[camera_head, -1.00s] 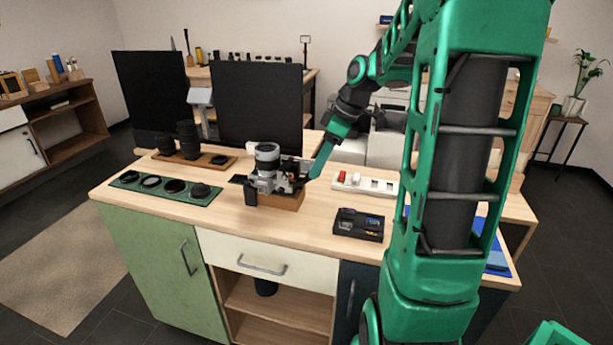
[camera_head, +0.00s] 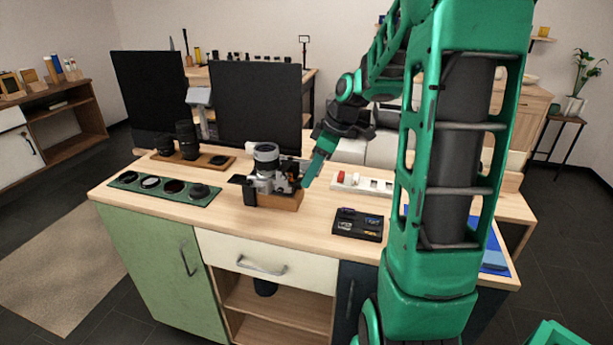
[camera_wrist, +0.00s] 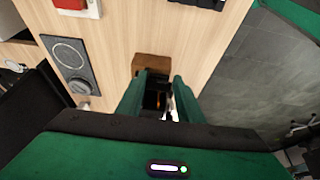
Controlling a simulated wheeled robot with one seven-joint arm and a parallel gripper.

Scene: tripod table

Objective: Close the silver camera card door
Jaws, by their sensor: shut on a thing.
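The silver camera (camera_head: 263,183) sits on a wooden block (camera_head: 287,201) on the table, its lens pointing up. My gripper (camera_head: 304,184) is at the camera's right side, its green fingers slanting down to it from the upper right. In the wrist view, my gripper (camera_wrist: 160,82) has its two green fingers on either side of dark and silver parts of the camera (camera_wrist: 158,98), shut on it. The wooden block (camera_wrist: 152,62) shows just beyond the fingertips. The card door is hidden between and behind the fingers, and I cannot tell its angle.
A black case with cards (camera_head: 358,224) lies right of the camera, and a white strip with a red item (camera_head: 362,184) behind it. A green mat with round filters (camera_head: 165,187) lies left. Dark lenses on a wooden tray (camera_head: 220,168) and monitors (camera_head: 258,107) stand behind.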

